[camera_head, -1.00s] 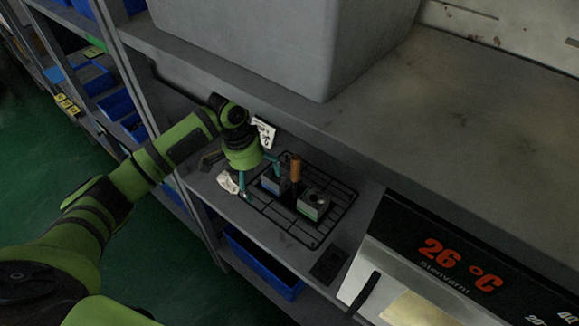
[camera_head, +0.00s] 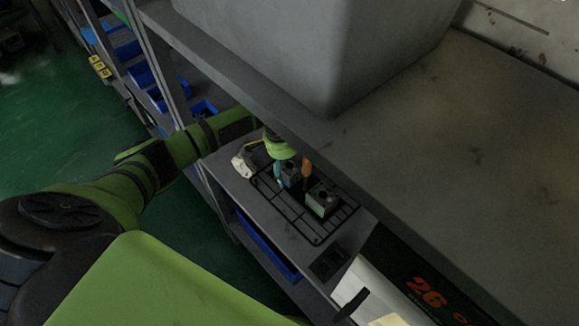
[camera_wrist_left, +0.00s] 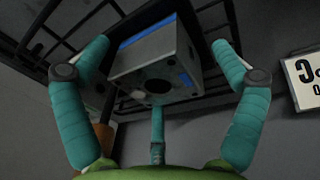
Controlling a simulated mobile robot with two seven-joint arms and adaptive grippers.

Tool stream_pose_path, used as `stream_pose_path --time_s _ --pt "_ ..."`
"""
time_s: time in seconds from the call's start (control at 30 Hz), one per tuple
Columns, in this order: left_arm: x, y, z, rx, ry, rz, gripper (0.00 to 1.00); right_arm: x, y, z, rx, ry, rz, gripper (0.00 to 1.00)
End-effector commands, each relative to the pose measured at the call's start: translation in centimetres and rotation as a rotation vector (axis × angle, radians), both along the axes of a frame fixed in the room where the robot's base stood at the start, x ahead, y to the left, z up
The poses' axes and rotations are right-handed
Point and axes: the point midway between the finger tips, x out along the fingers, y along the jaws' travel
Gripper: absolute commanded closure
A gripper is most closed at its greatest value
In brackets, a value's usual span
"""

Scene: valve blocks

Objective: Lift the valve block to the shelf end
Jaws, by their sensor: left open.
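A grey valve block with a blue stripe (camera_head: 291,176) sits on a black wire rack (camera_head: 316,238). In the left wrist view, this block (camera_wrist_left: 160,55) shows a round hole in its face. My left gripper (camera_head: 284,180) is over this block, with its teal fingers open. In the left wrist view, the gripper (camera_wrist_left: 158,78) has fingers on both sides of the block and one below it in the picture, with gaps at the sides. A second grey block with a green stripe (camera_head: 322,199) stands beside it on the rack. My right gripper is not in view.
A brown-orange cylinder (camera_head: 306,170) stands close beside the blocks. A grey upper shelf (camera_head: 400,185) with a large grey bin (camera_head: 310,50) overhangs the rack. A crumpled pale item (camera_head: 243,165) lies left of it. A temperature display unit (camera_head: 415,285) stands front right.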

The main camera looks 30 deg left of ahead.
Motion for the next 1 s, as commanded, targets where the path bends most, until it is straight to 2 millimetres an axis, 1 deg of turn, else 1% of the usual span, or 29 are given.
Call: stream_pose_path --time_s 0.03,0.17,0.2,0.27,0.3,0.37,0.4,0.43,0.77,0.87,1.0 --pt "0.0 0.0 -0.1 0.0 0.0 0.0 0.05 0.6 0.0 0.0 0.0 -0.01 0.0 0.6" --pt "0.0 0.0 -0.1 0.0 0.0 -0.001 0.05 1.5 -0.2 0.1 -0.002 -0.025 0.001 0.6" --pt "0.0 0.0 -0.1 0.0 0.0 0.0 0.09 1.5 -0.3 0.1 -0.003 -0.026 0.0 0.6" --pt "0.0 0.0 -0.1 0.0 0.0 0.0 0.33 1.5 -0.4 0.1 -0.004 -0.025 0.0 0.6" --pt "0.0 0.0 -0.1 0.0 -0.001 0.0 0.49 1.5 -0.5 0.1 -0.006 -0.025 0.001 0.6" --pt "0.0 0.0 -0.1 0.001 -0.001 0.0 0.73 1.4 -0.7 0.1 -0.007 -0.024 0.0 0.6" --pt "0.0 0.0 -0.1 0.001 0.0 0.0 0.89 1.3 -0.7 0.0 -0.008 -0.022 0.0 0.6" --pt "0.0 0.0 -0.1 0.001 0.0 0.0 0.91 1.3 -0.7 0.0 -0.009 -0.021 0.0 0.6" --pt "0.1 0.0 0.1 -0.001 -0.003 -0.001 0.91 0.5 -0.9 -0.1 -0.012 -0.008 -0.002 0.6" --pt "0.2 0.0 0.6 -0.002 -0.006 -0.001 0.91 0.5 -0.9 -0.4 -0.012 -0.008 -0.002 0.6" --pt "0.2 0.0 2.0 0.0 -0.008 -0.001 0.91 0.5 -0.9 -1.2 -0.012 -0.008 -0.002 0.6"
